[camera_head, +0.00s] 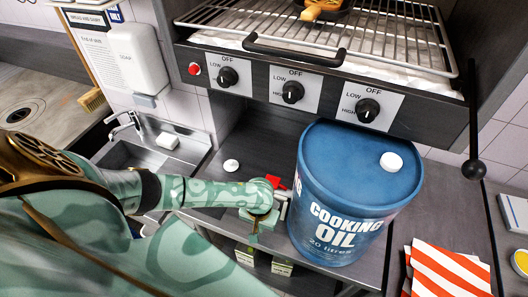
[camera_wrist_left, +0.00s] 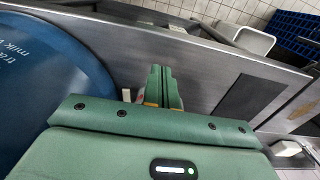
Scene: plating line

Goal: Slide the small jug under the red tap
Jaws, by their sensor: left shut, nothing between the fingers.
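My left gripper (camera_head: 262,217) is low at the left side of the blue cooking oil drum (camera_head: 340,170), over the dark worktop. In the left wrist view its green fingers (camera_wrist_left: 164,88) are together, with no jug seen between them. A small red part (camera_head: 274,181), which looks like the red tap, shows just behind the gripper, beside the drum. The gripper and forearm cover most of it. I cannot make out the small jug in either view. The drum also fills the left of the wrist view (camera_wrist_left: 45,95). My right gripper is not in view.
A grill with a wire rack (camera_head: 340,35) and black knobs hangs above the drum. A sink (camera_head: 140,155) lies to the left. A small white disc (camera_head: 231,165) lies on the worktop. Striped red-and-white paper (camera_head: 450,272) lies right of the drum.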

